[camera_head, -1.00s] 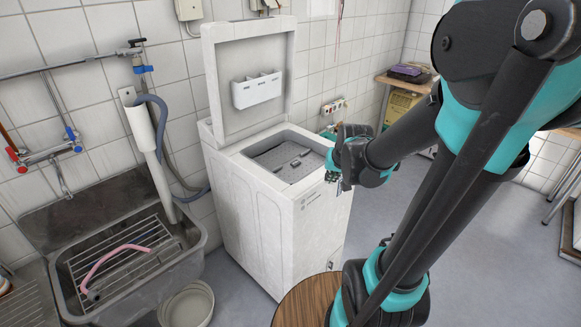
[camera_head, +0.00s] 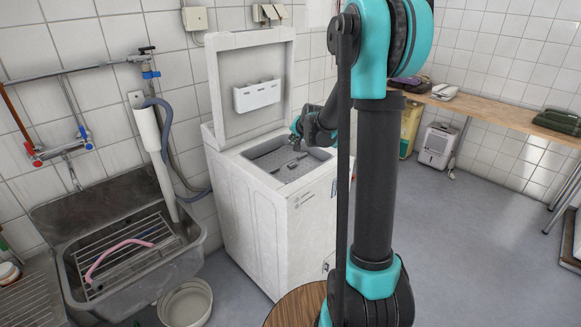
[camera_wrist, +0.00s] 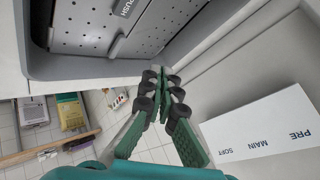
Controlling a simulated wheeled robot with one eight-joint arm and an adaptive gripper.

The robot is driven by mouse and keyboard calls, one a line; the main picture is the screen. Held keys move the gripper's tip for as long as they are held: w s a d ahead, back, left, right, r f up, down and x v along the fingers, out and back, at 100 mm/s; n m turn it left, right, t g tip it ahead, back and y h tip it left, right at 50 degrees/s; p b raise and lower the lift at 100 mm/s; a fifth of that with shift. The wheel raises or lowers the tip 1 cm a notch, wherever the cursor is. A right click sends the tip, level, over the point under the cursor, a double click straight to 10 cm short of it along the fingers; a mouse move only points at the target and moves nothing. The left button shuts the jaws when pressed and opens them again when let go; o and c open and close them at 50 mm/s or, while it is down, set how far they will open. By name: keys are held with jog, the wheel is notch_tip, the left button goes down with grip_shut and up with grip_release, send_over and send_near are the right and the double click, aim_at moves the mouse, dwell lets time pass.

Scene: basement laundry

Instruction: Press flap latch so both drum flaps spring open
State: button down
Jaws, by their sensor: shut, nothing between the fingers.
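The top-loading washer (camera_head: 262,225) stands with its lid up. Inside its opening is the grey perforated drum (camera_head: 275,158), with dark latch parts (camera_head: 290,166) on top; its flaps look closed. In the wrist view the drum's perforated metal (camera_wrist: 85,22) fills the top left, and the latch (camera_wrist: 122,8), marked PUSH, sits at the top edge, partly cut off. My gripper (camera_wrist: 163,76) is shut and empty, its fingertips below the opening's rim in that picture and apart from the latch. In the head view my gripper (camera_head: 297,140) hovers over the back right of the opening, small and partly hidden.
The raised lid (camera_head: 252,65) carries a white dispenser (camera_head: 257,93), which is close to my fingers at right in the wrist view (camera_wrist: 260,130). A sink (camera_head: 130,255) stands left, a basin (camera_head: 186,302) on the floor, a round wooden top (camera_head: 295,306) in front.

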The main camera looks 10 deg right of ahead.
aim_at(293, 166)
jog(key=shift+w+f, duration=0.1)
jog(key=shift+f, duration=4.3)
jog(key=shift+f, duration=0.1)
jog(key=shift+f, duration=0.3)
jog(key=shift+f, duration=0.3)
jog(key=shift+r, duration=0.75)
